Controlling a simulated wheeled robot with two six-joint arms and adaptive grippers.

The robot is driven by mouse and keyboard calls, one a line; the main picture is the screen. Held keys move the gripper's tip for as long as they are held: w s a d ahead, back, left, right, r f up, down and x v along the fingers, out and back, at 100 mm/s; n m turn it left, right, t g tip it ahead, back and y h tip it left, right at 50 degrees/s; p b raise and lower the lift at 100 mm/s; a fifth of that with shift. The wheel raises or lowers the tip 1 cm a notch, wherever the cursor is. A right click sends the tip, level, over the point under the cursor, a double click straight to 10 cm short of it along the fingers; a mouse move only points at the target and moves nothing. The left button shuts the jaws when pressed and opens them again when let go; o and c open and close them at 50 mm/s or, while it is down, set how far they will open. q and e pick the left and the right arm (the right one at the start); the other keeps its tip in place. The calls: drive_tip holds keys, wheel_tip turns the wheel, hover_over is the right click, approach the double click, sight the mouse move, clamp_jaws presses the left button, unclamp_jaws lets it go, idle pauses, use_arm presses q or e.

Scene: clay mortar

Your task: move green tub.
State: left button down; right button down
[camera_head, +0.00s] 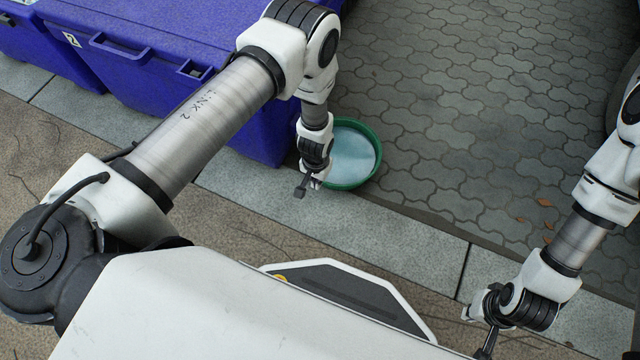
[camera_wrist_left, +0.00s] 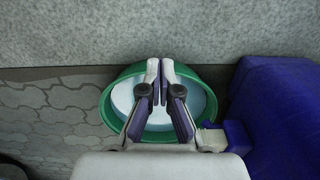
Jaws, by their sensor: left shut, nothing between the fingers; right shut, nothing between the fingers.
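The green tub (camera_head: 375,176) is a round basin with a pale blue-white inside. It stands on the paving at the kerb, beside the blue bin, in the head view. In the left wrist view, the tub (camera_wrist_left: 107,112) lies behind my fingers. My left gripper (camera_wrist_left: 160,64) is shut and empty, its fingertips in front of the tub's upper rim. In the head view my left gripper (camera_head: 316,183) is at the tub's near left side, and my wrist hides part of the rim. I cannot tell whether it touches the tub. My right gripper (camera_head: 471,311) is shut and empty, well right of the tub.
A large blue bin (camera_head: 135,65) stands left of the tub; its side also shows in the left wrist view (camera_wrist_left: 275,105). A grey stone kerb (camera_head: 410,244) runs in front of the tub. The paving (camera_head: 480,120) to the right is clear except for a few leaves.

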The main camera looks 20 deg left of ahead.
use_arm(q)
wheel_tip(320, 180, down, 9)
drive_tip(key=b, duration=0.7)
drive_tip(key=w, duration=0.1)
drive_tip(key=w+b, duration=0.1)
drive_tip(key=w, duration=0.1)
drive_tip(key=shift+d+r, duration=0.1)
drive_tip(key=shift+r, duration=0.25)
drive_tip(key=shift+w+r, duration=0.2)
drive_tip(key=shift+w, duration=0.25)
drive_tip(key=shift+r, duration=0.1)
